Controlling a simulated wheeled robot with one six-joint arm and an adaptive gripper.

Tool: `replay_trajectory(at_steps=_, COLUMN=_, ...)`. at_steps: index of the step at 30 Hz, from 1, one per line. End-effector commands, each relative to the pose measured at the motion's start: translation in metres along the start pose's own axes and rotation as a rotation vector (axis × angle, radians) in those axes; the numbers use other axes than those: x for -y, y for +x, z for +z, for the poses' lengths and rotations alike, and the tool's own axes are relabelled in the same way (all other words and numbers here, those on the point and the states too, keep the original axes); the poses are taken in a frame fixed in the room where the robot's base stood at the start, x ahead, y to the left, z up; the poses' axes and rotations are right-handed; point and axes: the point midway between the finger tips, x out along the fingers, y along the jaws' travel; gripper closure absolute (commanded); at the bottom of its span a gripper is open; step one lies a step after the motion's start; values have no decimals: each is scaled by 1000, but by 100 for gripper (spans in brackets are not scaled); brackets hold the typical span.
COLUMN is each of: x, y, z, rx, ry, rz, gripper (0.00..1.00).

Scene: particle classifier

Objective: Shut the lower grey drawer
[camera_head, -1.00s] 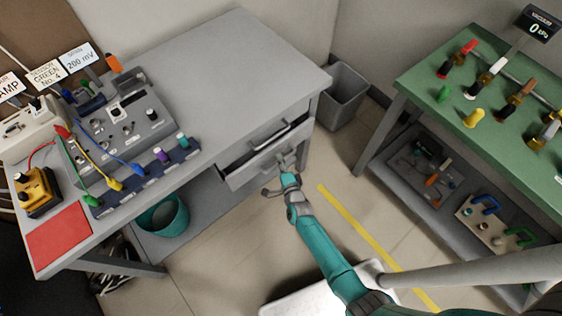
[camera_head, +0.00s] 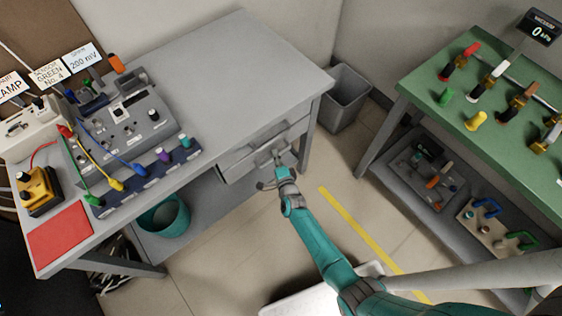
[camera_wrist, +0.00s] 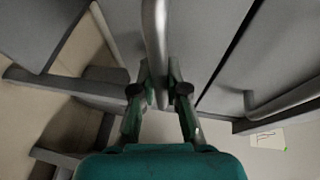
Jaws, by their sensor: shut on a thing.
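The lower grey drawer (camera_head: 246,170) is in the right part of the grey bench, below an upper drawer. Its front looks flush or nearly flush with the bench, and no inside shows. My gripper (camera_head: 277,167) is at the drawer's front. In the wrist view my gripper (camera_wrist: 160,98) has its two fingers on either side of a metal bar handle (camera_wrist: 155,40) and is shut on it. My fingers and wrist partly hide the drawer front in the head view.
The grey bench (camera_head: 235,75) carries instruments and cables at its left. A grey bin (camera_head: 346,97) stands right of the bench. A green table (camera_head: 430,80) with a lower shelf is at right. Floor between them is clear, with a yellow line (camera_head: 352,231).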

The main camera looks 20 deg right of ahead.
Motion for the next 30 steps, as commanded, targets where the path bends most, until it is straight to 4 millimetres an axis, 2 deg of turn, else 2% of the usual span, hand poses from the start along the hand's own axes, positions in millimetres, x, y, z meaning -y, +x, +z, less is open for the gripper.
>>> replay_trajectory(at_steps=4, x=1, y=8, z=4, rx=0, ry=-1, rz=2, gripper=100)
replay_trajectory(at_steps=12, x=2, y=9, z=4, rx=1, ry=0, rz=2, gripper=100)
replay_trajectory(at_steps=13, x=2, y=10, z=4, rx=1, ry=0, rz=2, gripper=82)
replay_trajectory(at_steps=15, x=2, y=9, z=4, rx=1, ry=0, rz=1, gripper=65)
replay_trajectory(at_steps=16, x=2, y=9, z=4, rx=1, ry=0, rz=1, gripper=61)
replay_trajectory(at_steps=26, x=2, y=7, z=4, rx=0, ry=0, rz=1, gripper=61)
replay_trajectory(at_steps=30, x=0, y=-3, z=4, rx=0, ry=1, rz=2, gripper=61)
